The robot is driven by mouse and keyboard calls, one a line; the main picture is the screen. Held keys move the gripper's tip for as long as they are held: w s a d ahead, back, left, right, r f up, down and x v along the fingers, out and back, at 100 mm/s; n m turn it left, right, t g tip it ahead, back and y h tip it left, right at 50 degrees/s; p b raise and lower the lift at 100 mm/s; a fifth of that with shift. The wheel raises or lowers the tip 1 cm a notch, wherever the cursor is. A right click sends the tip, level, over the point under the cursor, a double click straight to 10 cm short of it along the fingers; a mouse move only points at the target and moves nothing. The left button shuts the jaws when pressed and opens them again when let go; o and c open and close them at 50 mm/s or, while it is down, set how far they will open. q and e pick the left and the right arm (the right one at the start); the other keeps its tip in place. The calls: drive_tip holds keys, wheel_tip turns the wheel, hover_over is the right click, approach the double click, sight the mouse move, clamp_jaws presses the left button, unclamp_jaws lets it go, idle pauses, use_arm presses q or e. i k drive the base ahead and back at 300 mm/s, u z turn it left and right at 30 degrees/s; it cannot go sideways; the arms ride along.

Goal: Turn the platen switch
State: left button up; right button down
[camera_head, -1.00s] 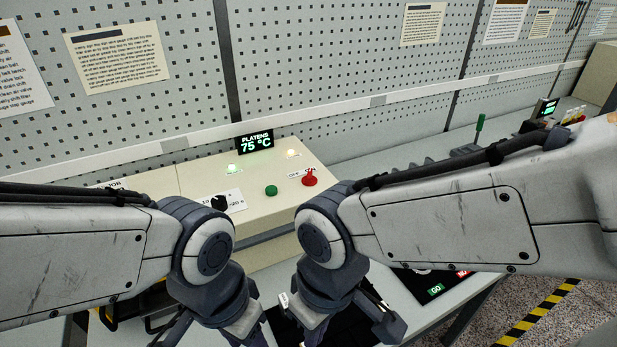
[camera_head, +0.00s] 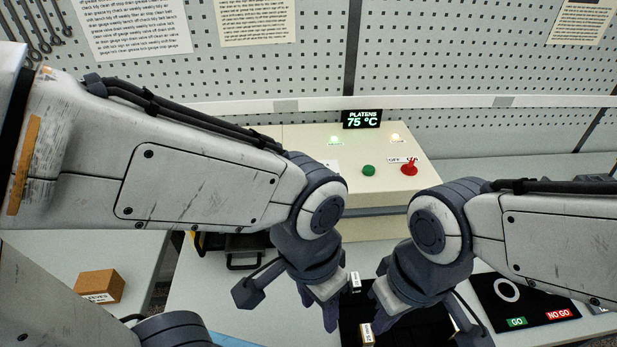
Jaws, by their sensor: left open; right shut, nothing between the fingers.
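My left gripper (camera_head: 323,308) hangs open and empty in front of the box, pointing down over the bench. My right gripper (camera_head: 388,306) is shut with nothing in it, also pointing down, below and in front of the switch. Both are apart from the switch. My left arm hides the box's left part.
A green button (camera_head: 369,170) sits left of the switch. Two lit lamps (camera_head: 334,140) (camera_head: 394,138) are on the box top. A black GO/NO GO panel (camera_head: 525,300) lies at right. A cardboard box (camera_head: 100,286) stands at left. Small labelled blocks (camera_head: 366,333) lie below the grippers.

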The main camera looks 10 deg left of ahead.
sight(410, 170)
drive_tip(key=k, duration=1.25)
drive_tip(key=z, duration=0.85)
drive_tip(key=i, duration=1.35)
drive_tip(key=u, duration=0.6)
drive_tip(key=i, duration=0.5)
drive_tip(key=u, duration=0.45)
